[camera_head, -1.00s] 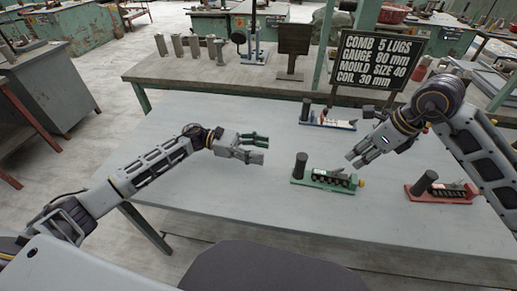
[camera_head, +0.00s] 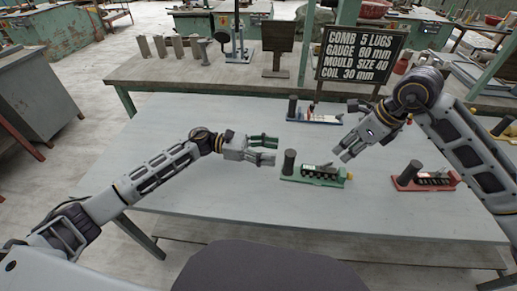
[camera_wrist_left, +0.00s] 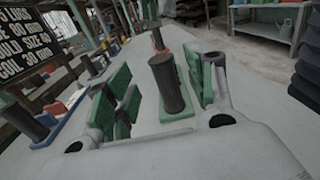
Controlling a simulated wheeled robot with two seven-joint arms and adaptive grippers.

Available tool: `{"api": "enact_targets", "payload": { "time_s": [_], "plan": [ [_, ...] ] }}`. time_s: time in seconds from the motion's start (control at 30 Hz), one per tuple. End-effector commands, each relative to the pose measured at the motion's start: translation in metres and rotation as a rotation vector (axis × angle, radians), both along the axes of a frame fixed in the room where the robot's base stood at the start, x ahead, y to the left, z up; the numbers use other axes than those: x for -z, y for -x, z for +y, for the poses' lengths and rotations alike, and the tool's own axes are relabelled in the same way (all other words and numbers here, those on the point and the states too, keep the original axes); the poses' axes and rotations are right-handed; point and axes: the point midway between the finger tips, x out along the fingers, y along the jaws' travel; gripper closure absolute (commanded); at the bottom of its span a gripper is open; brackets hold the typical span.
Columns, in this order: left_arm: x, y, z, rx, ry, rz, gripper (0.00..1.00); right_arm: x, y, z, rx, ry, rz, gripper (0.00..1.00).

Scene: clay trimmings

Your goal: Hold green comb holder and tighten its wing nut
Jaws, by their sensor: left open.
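The green comb holder (camera_head: 318,180) lies on the grey table, with a dark upright post (camera_head: 289,162) at its left end and a dark comb along its top. A small yellow part shows at its right end; I cannot make out whether it is the wing nut. My left gripper (camera_head: 273,150) is open, just left of and beyond the post, apart from it in the head view. In the left wrist view the post (camera_wrist_left: 168,84) appears between the open fingers, the holder's green base below it. My right gripper (camera_head: 346,130) is open and empty above the table, beyond the holder's right end.
A blue comb holder (camera_head: 310,118) stands at the table's back edge and a red one (camera_head: 425,183) to the right. A black sign (camera_head: 360,55) reads comb 5 lugs, gauge 80 mm, mould size 40, coil 30 mm. The table's front left is clear.

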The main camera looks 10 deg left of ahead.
Motion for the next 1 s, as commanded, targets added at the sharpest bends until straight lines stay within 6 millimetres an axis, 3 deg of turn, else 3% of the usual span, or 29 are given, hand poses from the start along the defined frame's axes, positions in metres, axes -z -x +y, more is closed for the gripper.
{"api": "enact_targets", "payload": {
  "time_s": [0.5, 1.0],
  "plan": [
    [0.000, -0.001, -0.058, 0.000, 0.001, 0.000, 0.45, 0.000, 0.000, 0.000, 0.000, 0.000, 0.000, 0.64],
    [0.000, -0.001, -0.068, 0.000, 0.000, 0.000, 0.45, 0.000, 0.000, 0.000, 0.000, 0.000, 0.000, 0.64]
  ]
}}
